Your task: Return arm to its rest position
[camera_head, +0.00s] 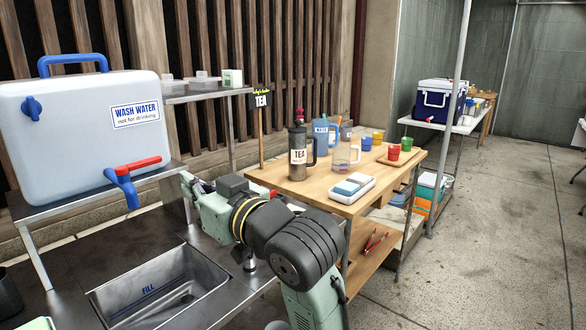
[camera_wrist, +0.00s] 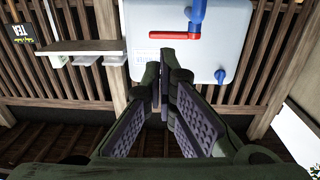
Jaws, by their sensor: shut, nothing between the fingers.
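My gripper (camera_wrist: 162,92) shows in the wrist view with its two dark padded fingers shut and nothing between them. In the head view my arm is bent over the edge of the metal sink counter, and the gripper end (camera_head: 189,183) points left towards the wash water container (camera_head: 80,120). That container is a large pale blue box with a red tap lever and blue spout. It also shows upside down beyond my fingers in the wrist view (camera_wrist: 220,55). My gripper appears apart from it.
A wooden table (camera_head: 260,176) right of my arm holds a dark tea flask (camera_head: 298,158), a blue jug, a clear pitcher, coloured cups and a white tray. A sink basin (camera_head: 160,290) lies below left. A cooler (camera_head: 437,101) stands back right. The floor at right is clear.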

